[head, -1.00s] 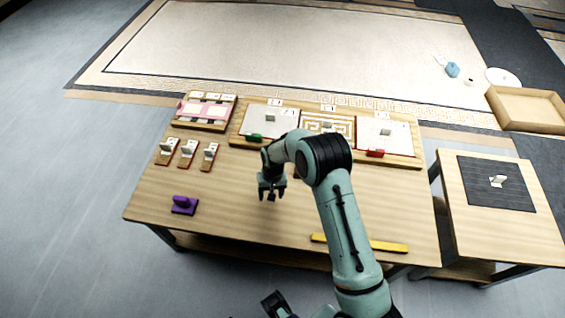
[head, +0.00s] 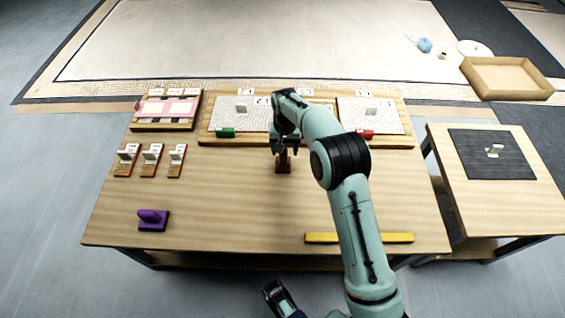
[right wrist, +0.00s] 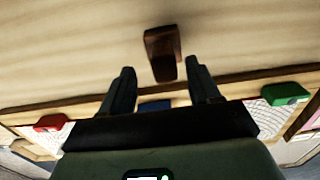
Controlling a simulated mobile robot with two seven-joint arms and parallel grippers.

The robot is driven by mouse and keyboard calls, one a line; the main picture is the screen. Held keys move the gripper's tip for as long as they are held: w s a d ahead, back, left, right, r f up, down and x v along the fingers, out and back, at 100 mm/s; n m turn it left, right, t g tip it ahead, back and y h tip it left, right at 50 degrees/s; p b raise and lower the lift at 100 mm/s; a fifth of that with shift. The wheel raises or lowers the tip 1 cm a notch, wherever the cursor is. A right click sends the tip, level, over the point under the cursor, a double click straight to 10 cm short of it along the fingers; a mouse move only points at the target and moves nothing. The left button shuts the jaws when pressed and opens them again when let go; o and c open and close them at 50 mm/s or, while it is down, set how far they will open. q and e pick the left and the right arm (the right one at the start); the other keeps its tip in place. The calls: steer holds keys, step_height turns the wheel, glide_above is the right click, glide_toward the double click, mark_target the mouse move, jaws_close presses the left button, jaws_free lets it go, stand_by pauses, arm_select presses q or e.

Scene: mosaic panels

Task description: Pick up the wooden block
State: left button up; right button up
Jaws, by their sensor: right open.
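The wooden block (head: 283,163) is a small dark brown piece with an upright part. It stands on the wooden table (head: 230,200), in front of the middle panel. My right gripper (head: 285,148) is over it, open and empty, partly covering it in the head view. In the right wrist view the block (right wrist: 161,42) lies just beyond and between the open fingertips (right wrist: 162,72), apart from both fingers. A dark part of my own body, possibly the left gripper (head: 279,297), shows at the bottom edge of the head view; its jaws are unclear.
Panels with a green piece (head: 225,132) and a red piece (head: 366,134) line the table's back. Several small stands (head: 151,158) and a purple piece (head: 153,218) are at left. A yellow bar (head: 320,238) lies at the front. A side table (head: 500,205) stands at right.

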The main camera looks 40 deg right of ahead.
mark_target(283, 157)
steer(key=shift+f, duration=0.5)
steer(key=f, duration=0.1)
steer(key=f+b, duration=0.1)
steer(key=f, duration=0.1)
steer(key=shift+w+a+f+b, duration=0.1)
steer(key=shift+w+f+b, duration=0.2)
steer(key=shift+f, duration=0.45)
arm_select(q)
steer(key=shift+s+a+f, duration=0.1)
steer(key=shift+a+f, duration=0.15)
steer(key=shift+f, duration=0.4)
steer(key=shift+s+a+f, duration=0.1)
steer(key=shift+a+f, duration=0.1)
steer(key=shift+f, duration=0.4)
arm_select(e)
steer(key=shift+r, duration=0.1)
steer(key=c, duration=1)
